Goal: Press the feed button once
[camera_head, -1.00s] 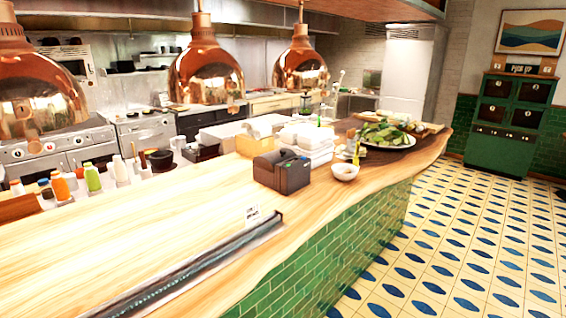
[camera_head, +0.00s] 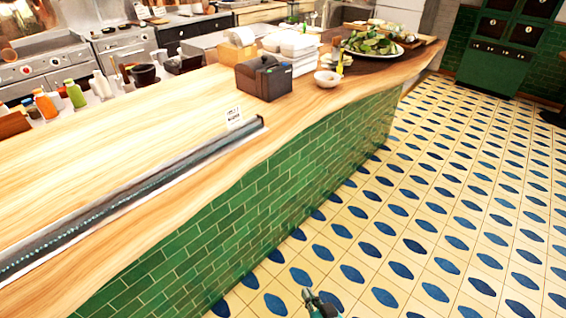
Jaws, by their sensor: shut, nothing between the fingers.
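A black box-shaped machine (camera_head: 263,80), which looks like a ticket printer, stands on the wooden counter in the head view. Its feed button is too small to make out. My gripper (camera_head: 318,303) just shows at the bottom edge, low over the tiled floor and well apart from the machine. Only a small part of it is in view; it is shut and empty.
The wooden counter (camera_head: 120,135) has a green tiled front. Beside the machine are stacked white containers (camera_head: 299,46), a small bowl (camera_head: 327,79) and a plate of greens (camera_head: 372,44). The patterned floor (camera_head: 440,200) is clear.

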